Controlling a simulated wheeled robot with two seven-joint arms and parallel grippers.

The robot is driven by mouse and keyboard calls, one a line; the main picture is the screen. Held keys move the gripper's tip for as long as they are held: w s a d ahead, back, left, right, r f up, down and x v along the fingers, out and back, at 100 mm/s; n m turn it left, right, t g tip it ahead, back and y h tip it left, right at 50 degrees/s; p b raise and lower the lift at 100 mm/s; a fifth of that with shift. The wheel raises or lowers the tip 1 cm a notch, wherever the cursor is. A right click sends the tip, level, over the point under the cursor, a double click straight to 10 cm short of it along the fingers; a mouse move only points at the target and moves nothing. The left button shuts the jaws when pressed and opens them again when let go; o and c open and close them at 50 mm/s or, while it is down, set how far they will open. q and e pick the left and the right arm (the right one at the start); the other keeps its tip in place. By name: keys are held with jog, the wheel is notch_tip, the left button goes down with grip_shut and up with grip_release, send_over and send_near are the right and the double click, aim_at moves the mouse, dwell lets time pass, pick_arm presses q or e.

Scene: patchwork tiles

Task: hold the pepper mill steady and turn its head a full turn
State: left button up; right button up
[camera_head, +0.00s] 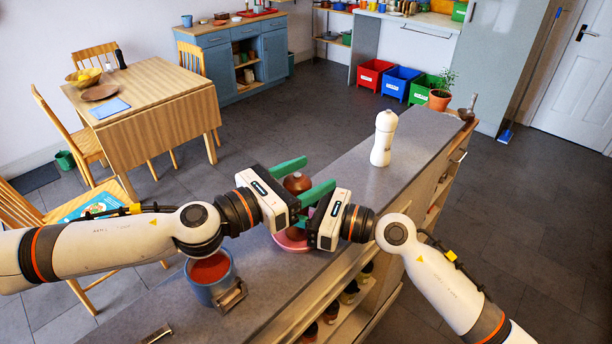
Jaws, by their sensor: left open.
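A brown, rounded, turned shape with a small knob (297,182), which looks like the head of a wooden pepper mill, shows between the green fingers of my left gripper (319,172). That gripper is open, one finger on each side of it in the picture; I cannot tell whether either touches it. The brown thing's lower part is hidden by the grippers. My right gripper (304,213) is close beside the left one, lower right, its fingers mostly hidden. A white mill-shaped object with a round knob (383,140) stands upright on the counter, apart from both grippers.
The grey counter (345,190) runs diagonally; its far part around the white object is clear. A pink dish (290,243) lies below the grippers. A blue pot with red contents (208,291) stands near left. A potted plant (440,98) is at the far end.

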pick_arm(q)
jog(key=c, duration=1)
jog(key=shift+g, duration=0.3)
jog(key=m+g+h, duration=0.1)
jog(key=g, duration=0.1)
jog(key=m+g+h, duration=0.1)
jog(key=m+g, duration=0.2)
jog(key=g, duration=0.1)
jog(key=shift+s+d+h, duration=0.15)
jog(key=shift+s+h, duration=0.1)
jog(key=shift+h, duration=0.15)
jog(key=m+g, duration=0.1)
jog(key=g, duration=0.1)
jog(key=m+g, duration=0.4)
jog(key=g, duration=0.1)
jog(key=shift+s+r, duration=0.1)
jog(key=shift+s, duration=0.15)
jog(key=m+g+y, duration=0.1)
jog(key=g, duration=0.1)
jog(key=m+g, duration=0.2)
jog(key=m+g+y, duration=0.1)
jog(key=g, duration=0.1)
jog(key=shift+s+m+g+y, duration=0.3)
jog(key=shift+s, duration=0.1)
jog(key=shift+s+a+m+g+y, duration=0.15)
jog(key=shift+s+m+g+y, duration=0.05)
jog(key=shift+m+g+y, duration=1)
jog(key=shift+s+a+m+g+y, duration=0.15)
jog(key=shift+m+g+y, duration=0.85)
jog(key=shift+g+y, duration=0.35)
